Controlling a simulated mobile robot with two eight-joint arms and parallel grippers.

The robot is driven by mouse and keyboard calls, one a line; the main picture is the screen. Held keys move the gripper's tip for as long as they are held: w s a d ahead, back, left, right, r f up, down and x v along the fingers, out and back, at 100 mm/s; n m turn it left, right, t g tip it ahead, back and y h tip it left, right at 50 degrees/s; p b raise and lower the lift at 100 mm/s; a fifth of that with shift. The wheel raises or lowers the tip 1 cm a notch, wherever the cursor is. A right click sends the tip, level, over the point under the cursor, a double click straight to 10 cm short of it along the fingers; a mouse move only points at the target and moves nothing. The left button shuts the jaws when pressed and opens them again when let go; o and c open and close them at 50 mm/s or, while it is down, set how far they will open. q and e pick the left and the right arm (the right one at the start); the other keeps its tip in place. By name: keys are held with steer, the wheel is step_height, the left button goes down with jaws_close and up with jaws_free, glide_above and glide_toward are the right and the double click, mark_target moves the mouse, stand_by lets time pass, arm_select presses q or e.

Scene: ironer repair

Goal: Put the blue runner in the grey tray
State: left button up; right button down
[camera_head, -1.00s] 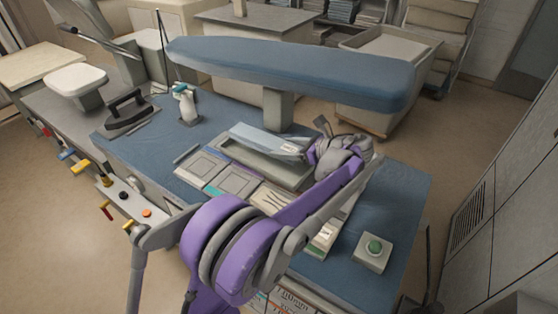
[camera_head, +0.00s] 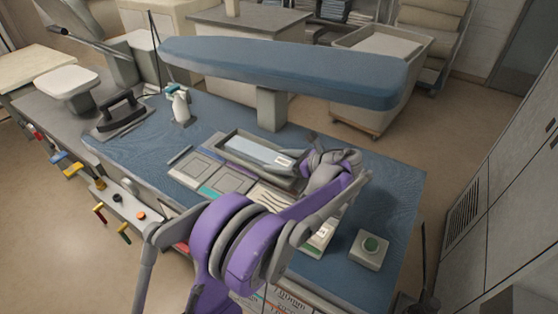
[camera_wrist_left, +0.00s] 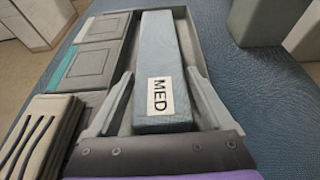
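The blue runner (camera_head: 255,151) is a long pale-blue block with a white label. It lies lengthwise in the grey tray (camera_head: 258,175), between its walls. In the left wrist view the runner (camera_wrist_left: 160,45) has a label reading MED at its near end. My left gripper (camera_wrist_left: 160,76) is open, one finger on each side of the runner's near end, with gaps beside it. In the head view the left gripper (camera_head: 303,159) is at the tray's right end, partly hidden by its own wrist. My right gripper is not in view.
Grey panels (camera_head: 198,166) and slotted pieces (camera_wrist_left: 40,125) lie beside the tray. A blue padded board (camera_head: 290,70) on a post overhangs behind.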

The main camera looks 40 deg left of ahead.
arm_select(q)
steer(key=shift+r, duration=0.1)
steer(key=v, duration=1.2)
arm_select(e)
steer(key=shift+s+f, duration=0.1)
